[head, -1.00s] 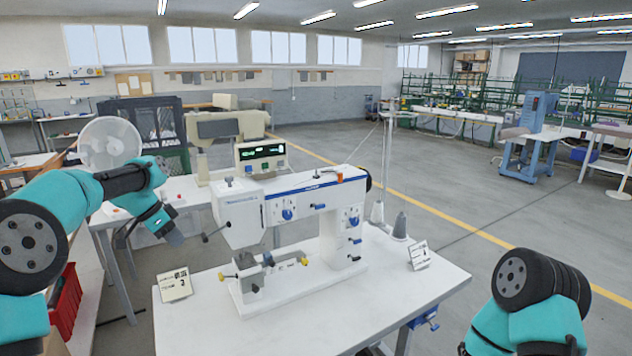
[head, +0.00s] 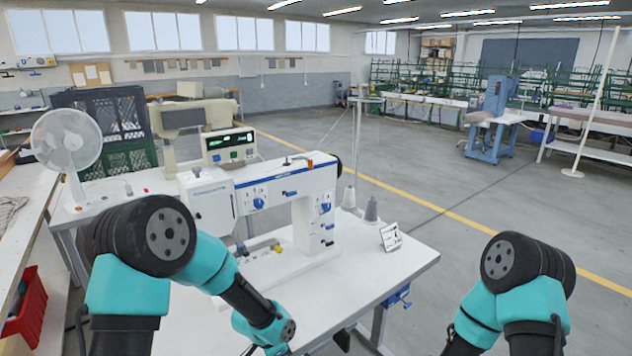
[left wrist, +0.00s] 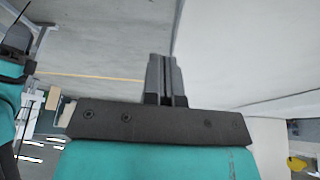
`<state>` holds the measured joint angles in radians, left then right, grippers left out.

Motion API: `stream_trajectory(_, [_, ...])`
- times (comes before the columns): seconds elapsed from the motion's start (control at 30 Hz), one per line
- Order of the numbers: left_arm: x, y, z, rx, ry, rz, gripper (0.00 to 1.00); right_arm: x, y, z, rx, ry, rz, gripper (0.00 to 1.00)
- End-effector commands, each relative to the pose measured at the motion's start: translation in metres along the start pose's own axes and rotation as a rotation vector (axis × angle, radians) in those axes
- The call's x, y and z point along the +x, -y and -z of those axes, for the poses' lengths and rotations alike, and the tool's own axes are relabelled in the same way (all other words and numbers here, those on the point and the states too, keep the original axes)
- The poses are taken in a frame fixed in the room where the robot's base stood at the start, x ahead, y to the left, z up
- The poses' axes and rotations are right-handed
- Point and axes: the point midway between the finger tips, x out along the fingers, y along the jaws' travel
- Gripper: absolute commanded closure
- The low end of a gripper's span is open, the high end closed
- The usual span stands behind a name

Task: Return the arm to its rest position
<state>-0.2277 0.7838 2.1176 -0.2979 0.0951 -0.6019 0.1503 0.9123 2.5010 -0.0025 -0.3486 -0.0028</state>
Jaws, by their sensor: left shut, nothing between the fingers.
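My left arm (head: 235,292) comes in from the lower left in the head view and reaches down in front of the white table (head: 395,265). Its gripper is cut off or hidden at the bottom edge there. In the left wrist view my left gripper (left wrist: 166,75) has its two dark fingers together, with nothing between them.
A small sign (head: 390,237) and a grey thread cone (head: 371,209) stand at the table's right. A white fan (head: 68,145) and a red bin (head: 25,305) are at the left. Open floor (head: 440,220) lies to the right of the table.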

Motion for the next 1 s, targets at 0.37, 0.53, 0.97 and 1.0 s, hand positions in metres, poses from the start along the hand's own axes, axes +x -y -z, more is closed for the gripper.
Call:
stream_trajectory(0.37, [0.03, -0.064, -0.008, 0.016, -0.054, -0.047, 1.0, 0.0, 0.0, 0.0, 0.0, 0.0, 0.0, 0.46])
stream_trajectory(0.53, [0.038, -0.078, -0.039, -0.121, -0.058, -0.067, 1.0, 0.0, 0.0, 0.0, 0.0, 0.0, 0.0, 0.46])
stream_trajectory(0.97, [0.045, -0.084, -0.136, -0.632, -0.007, -0.066, 1.0, 0.0, 0.0, 0.0, 0.0, 0.0, 0.0, 0.46])
stream_trajectory(1.0, [0.045, -0.086, -0.149, -0.702, 0.003, -0.065, 1.0, 0.0, 0.0, 0.0, 0.0, 0.0, 0.0, 0.46])
